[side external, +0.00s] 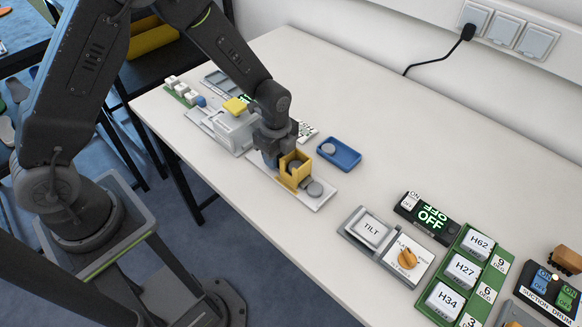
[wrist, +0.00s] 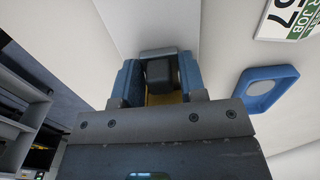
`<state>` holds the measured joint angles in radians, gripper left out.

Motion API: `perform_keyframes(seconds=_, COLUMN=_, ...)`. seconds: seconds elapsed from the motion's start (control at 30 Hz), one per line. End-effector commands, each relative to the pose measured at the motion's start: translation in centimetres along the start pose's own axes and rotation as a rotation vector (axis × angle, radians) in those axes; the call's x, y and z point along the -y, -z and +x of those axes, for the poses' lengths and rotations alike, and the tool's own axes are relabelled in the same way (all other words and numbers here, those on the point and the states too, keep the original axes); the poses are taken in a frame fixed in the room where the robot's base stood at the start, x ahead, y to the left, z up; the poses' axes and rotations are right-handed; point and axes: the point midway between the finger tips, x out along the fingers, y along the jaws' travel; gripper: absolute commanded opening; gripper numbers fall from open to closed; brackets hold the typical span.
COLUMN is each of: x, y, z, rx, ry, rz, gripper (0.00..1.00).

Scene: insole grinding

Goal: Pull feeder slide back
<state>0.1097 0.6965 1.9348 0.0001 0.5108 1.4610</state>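The feeder is a yellow box (side external: 294,170) on a pale base plate (side external: 318,203), with a grey disc (side external: 315,188) lying at its front right. My gripper (side external: 272,158) is low, just left of the yellow box. In the wrist view, its two blue fingers (wrist: 160,82) stand on either side of a dark grey block (wrist: 160,69), which fills the gap and looks like the feeder slide's handle. A strip of yellow shows below the block. The rest of the slide is hidden by my gripper and the box.
A blue tray (side external: 340,155) with a grey disc lies just right of the feeder. A grey machine with a yellow top (side external: 235,106) stands close behind my gripper. A TILT switch panel (side external: 369,228) and an orange knob (side external: 407,257) are at the front right. The table's back middle is clear.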

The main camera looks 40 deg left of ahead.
Motion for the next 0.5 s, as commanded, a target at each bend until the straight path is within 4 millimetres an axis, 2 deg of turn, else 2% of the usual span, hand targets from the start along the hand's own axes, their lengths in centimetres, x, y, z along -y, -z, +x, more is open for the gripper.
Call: perform_keyframes(seconds=0.5, x=0.1, y=-2.1, z=0.0, rx=0.0, ry=0.002, rz=-0.001, gripper=0.23)
